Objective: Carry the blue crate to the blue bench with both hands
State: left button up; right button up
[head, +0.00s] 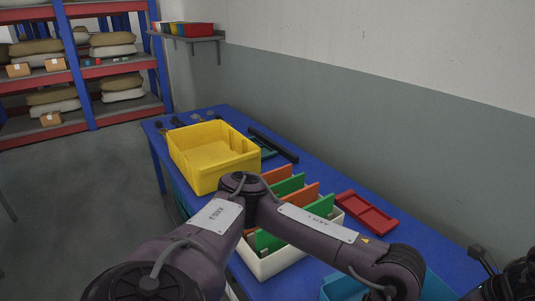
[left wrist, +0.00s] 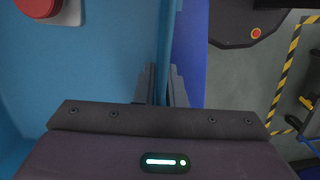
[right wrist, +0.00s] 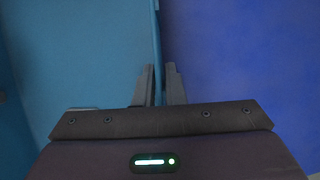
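The light blue crate (head: 434,286) is at the bottom of the head view, mostly cut off and covered by my left arm. In the left wrist view, its wall (left wrist: 163,45) runs between the two fingers of my left gripper (left wrist: 164,88), which is shut on it. In the right wrist view, my right gripper (right wrist: 160,88) is shut on another stretch of crate wall (right wrist: 156,40). Neither gripper's fingertips show in the head view. The blue bench (head: 452,262) runs along the wall; its blue top also shows beside the crate in the right wrist view (right wrist: 245,50).
On the bench are a yellow crate (head: 180,163), a white box (head: 262,268) with orange and green dividers and a red tray (head: 366,213). A red round part (left wrist: 38,6) shows inside the blue crate. Open floor (head: 75,185) lies left of the bench.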

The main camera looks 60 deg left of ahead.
pick_arm(q)
jog(key=shift+o, duration=1.4)
jog(key=shift+r, duration=0.1)
pick_arm(e)
jog(key=shift+o, duration=1.4)
jog(key=shift+r, duration=0.15)
pick_arm(q)
jog(key=shift+w+r, duration=0.1)
jog(key=shift+r, duration=0.2)
jog(key=r, duration=0.3)
jog(key=a+r, duration=0.1)
jog(key=r, duration=0.7)
jog(key=shift+a+r, duration=0.15)
jog(key=shift+a, duration=0.05)
pick_arm(e)
jog(key=v, duration=1.2)
jog(key=shift+s, duration=0.1)
